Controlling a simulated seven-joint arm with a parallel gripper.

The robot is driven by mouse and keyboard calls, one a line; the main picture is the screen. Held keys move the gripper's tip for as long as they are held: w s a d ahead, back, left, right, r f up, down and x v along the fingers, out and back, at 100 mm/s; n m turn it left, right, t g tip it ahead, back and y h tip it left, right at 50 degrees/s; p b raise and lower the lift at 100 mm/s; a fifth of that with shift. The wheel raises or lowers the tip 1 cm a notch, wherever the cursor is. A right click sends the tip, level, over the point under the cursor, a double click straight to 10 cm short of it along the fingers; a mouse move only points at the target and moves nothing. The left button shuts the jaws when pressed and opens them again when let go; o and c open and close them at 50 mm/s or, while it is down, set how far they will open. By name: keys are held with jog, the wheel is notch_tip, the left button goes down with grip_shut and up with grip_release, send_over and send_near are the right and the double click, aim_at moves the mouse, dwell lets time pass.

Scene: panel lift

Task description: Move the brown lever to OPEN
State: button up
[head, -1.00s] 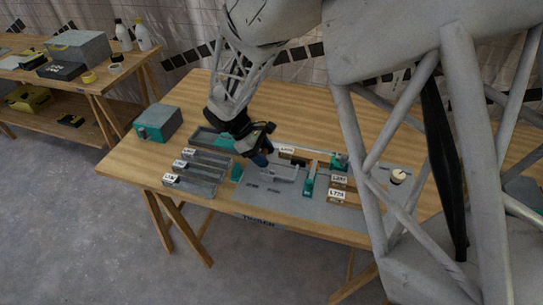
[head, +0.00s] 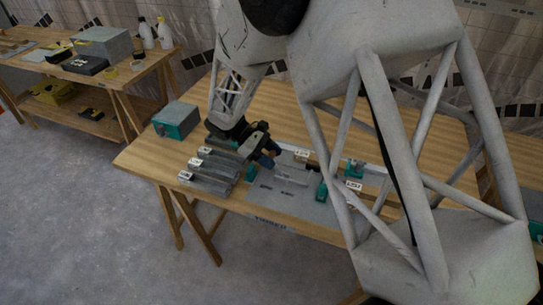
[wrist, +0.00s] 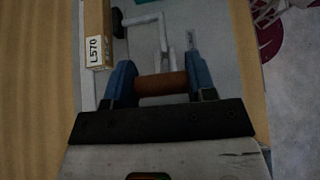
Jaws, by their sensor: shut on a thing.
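The brown lever's grip (wrist: 161,85) lies crosswise between the two blue fingertips of my gripper (wrist: 161,86) in the wrist view. Both fingertips press on its ends, so my gripper is shut on it. A bent light-grey rod (wrist: 145,20) shows just beyond the grip; how it joins the grip is unclear. In the head view my gripper (head: 268,160) is low over the grey panel (head: 285,200), between the grey trays and the labelled block. The brown grip cannot be made out there. OPEN markings are not readable; small dark text shows on the panel.
A wooden block labelled L570 (wrist: 95,40) stands close left of the fingers. Grey trays (head: 212,170) and a teal-grey box (head: 177,118) are at the table's left. Teal fixtures (head: 322,190) stand to the right.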

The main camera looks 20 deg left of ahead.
jog(key=o, duration=1.3)
jog(key=shift+a, duration=0.1)
jog(key=shift+v, duration=3.85)
jog(key=s+d+r+m+g+y, duration=0.1)
jog(key=d+r+m+y, duration=0.15)
jog(key=d+r, duration=0.45)
jog(key=s+d+r+m+y, duration=0.1)
jog(key=d+r+m+y, duration=0.15)
jog(key=d, duration=0.95)
jog(key=s+d+r+m+g+y, duration=0.1)
jog(key=d+r+m, duration=0.2)
jog(key=d+r, duration=0.45)
jog(key=shift+s+d+r+m+t+y, duration=0.4)
jog(key=shift+s+d+m+t+y, duration=0.9)
jog(key=shift+s+d, duration=2.25)
jog(key=shift+s+d+r+m+t+y, duration=0.25)
jog(key=shift+s+d+r+m+y, duration=0.2)
jog(key=shift+s+d+m, duration=2.4)
jog(key=shift+s+d+r+m+t+y, duration=0.35)
jog(key=shift+s+d+m+t+y, duration=0.5)
jog(key=shift+s+d, duration=3.45)
